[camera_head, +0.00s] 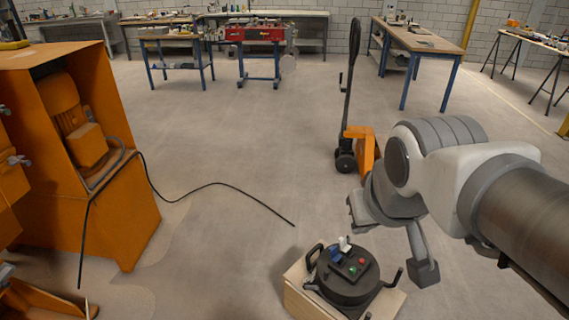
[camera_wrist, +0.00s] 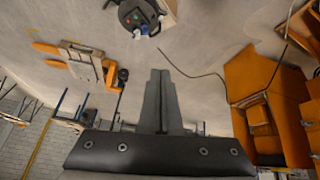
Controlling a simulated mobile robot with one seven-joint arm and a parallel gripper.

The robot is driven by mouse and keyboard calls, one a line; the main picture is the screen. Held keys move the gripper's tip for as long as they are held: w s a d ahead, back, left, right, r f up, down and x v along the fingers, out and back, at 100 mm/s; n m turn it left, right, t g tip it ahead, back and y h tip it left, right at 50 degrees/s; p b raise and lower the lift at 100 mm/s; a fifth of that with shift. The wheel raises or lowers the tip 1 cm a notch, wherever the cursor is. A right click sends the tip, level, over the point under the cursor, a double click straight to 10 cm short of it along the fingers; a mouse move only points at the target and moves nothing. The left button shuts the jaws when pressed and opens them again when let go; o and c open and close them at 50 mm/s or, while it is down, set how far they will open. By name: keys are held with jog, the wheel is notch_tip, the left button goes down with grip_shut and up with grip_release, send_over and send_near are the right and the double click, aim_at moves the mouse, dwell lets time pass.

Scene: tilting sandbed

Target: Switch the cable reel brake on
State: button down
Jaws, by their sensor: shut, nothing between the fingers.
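The cable reel (camera_head: 345,285) is a round black drum with dark handles, set on a light wooden box low in the head view. Its top face carries a small white lever-like part (camera_head: 344,243), a blue part (camera_head: 335,253), a red button and a green button. I cannot tell which of these is the brake or how it is set. The reel also shows at the top edge of the wrist view (camera_wrist: 132,17), partly cut off. My gripper (camera_wrist: 160,74) is shut and empty. It is apart from the reel, above and to its right in the head view.
An orange machine cabinet (camera_head: 140,215) stands at the left. A black cable (camera_head: 225,185) lies on the floor between it and the reel. An orange pallet truck (camera_head: 360,148) stands behind the reel. Workbenches (camera_head: 415,40) line the back. The middle floor is open.

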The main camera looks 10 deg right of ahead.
jog(key=w+d+f+n+h+b, duration=0.1)
jog(key=w+d+f+n+b, duration=0.15)
jog(key=w+f, duration=0.45)
jog(key=w+d+f+n+h+b, duration=0.1)
jog(key=w+d+f+b, duration=0.25)
jog(key=w, duration=0.65)
jog(key=n+t+y+b, duration=0.1)
jog(key=n+y+b, duration=0.2)
jog(key=n+b, duration=0.45)
send_over(312, 288)
jog(key=s+d, duration=0.2)
notch_tip(312, 288, down, 35)
notch_tip(312, 288, down, 29)
jog(key=w+a+n+g+y+b, duration=0.1)
jog(key=a+n+y+b, duration=0.1)
jog(key=b, duration=0.6)
jog(key=shift+w+a+r+n+b, duration=0.2)
jog(key=shift+w+a+n+b, duration=0.05)
jog(key=shift+a+n+b, duration=0.15)
